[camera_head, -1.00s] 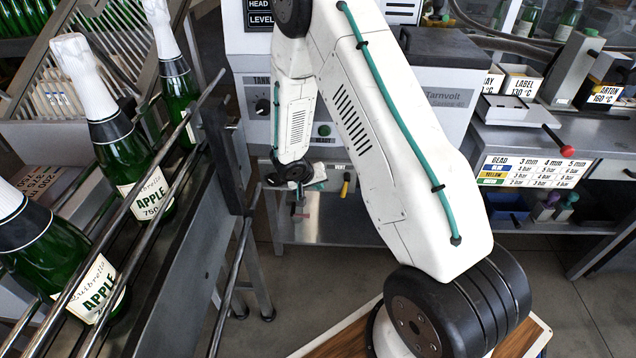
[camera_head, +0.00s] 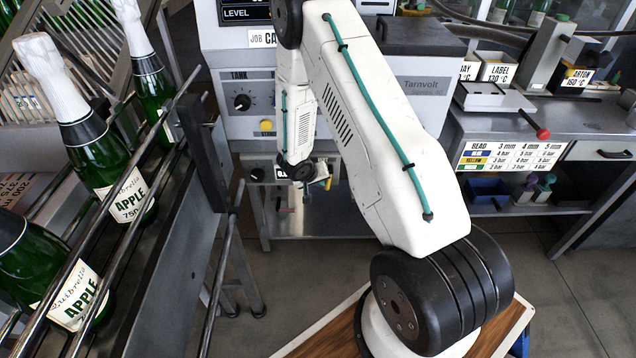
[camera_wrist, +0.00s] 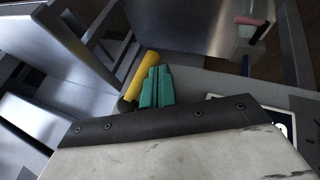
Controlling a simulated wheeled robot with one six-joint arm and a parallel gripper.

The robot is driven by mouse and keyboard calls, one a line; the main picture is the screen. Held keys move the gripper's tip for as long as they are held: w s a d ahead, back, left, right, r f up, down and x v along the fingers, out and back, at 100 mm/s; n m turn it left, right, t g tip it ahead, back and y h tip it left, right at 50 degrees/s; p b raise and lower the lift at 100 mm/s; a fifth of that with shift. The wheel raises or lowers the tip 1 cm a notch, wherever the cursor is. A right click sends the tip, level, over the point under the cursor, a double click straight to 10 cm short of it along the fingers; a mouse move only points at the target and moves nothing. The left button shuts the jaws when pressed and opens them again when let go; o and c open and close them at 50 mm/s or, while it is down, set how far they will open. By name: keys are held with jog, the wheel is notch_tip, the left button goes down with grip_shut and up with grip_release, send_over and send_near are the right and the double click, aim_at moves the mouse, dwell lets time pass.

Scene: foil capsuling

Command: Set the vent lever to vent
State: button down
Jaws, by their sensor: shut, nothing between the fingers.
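A yellow handle, which looks like the vent lever, shows in the wrist view (camera_wrist: 142,74) and as a small yellow piece low on the tank machine's front in the head view (camera_head: 328,183). My gripper's green fingers (camera_wrist: 156,88) are shut with nothing between them. They lie right beside the handle, to its right in the wrist view. I cannot tell whether they touch it. In the head view my wrist hides most of the fingers and part of the panel around the lever. The lever's markings cannot be read.
The tank machine (camera_head: 235,75) carries a dark knob (camera_head: 242,102) and a yellow button (camera_head: 265,126). A metal shelf (camera_head: 308,222) lies below the lever. The bottle rack's rails (camera_head: 170,250) stand at the left, with several green bottles. A bench (camera_head: 590,115) is at the right.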

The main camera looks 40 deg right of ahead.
jog(key=shift+s+d+f+g+h, duration=0.15)
jog(key=shift+s+d+g+h, duration=0.15)
jog(key=shift+d+h, duration=0.15)
jog(key=a+r, duration=0.8)
jog(key=a, duration=0.2)
jog(key=shift+w, duration=0.25)
jog(key=shift+a+r+n, duration=0.1)
jog(key=shift+n, duration=0.3)
